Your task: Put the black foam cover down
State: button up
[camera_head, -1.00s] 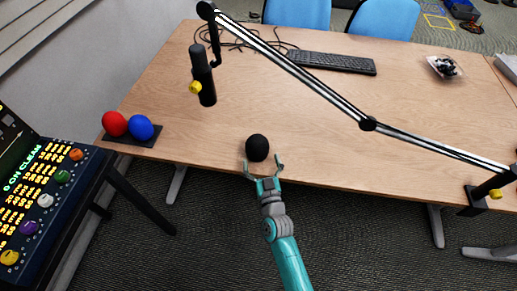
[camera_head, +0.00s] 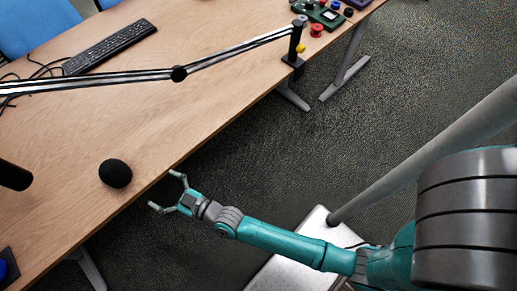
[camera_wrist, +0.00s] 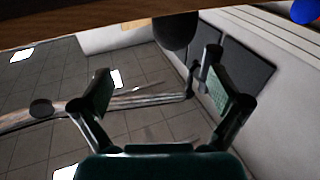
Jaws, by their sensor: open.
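The black foam cover (camera_head: 115,173) is a dark round ball resting on the wooden table, close to its front edge. My gripper (camera_head: 168,192) is open and empty, just off the table edge, to the right of the cover and apart from it. In the wrist view my gripper (camera_wrist: 160,88) has its two fingers spread wide with nothing between them. A dark rounded shape that looks like the cover (camera_wrist: 174,33) shows beyond the fingers at the top, below the table edge line.
The wooden table (camera_head: 120,115) has clear room around the cover. A microphone boom arm (camera_head: 230,55) crosses above it to a clamp at the edge. A dark microphone (camera_head: 14,175) is at the left. A keyboard (camera_head: 110,46) and a green button box (camera_head: 322,14) lie further back.

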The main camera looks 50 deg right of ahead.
jog(key=s+d+m+g+h, duration=0.1)
jog(key=s+d+h, duration=0.1)
jog(key=s+d, duration=0.6)
jog(key=s+d+m+h, duration=0.1)
jog(key=s+d, duration=0.4)
jog(key=s, duration=0.6)
jog(key=s+d+r+m+g+h, duration=0.1)
jog(key=s+d+r, duration=0.2)
jog(key=s+r, duration=0.3)
jog(key=s+d+r+g+h, duration=0.1)
jog(key=s+d+r+h, duration=0.1)
jog(key=s+r, duration=0.4)
jog(key=s+d, duration=0.1)
jog(key=s, duration=0.3)
jog(key=shift+s+m, duration=0.2)
jog(key=shift+m, duration=0.2)
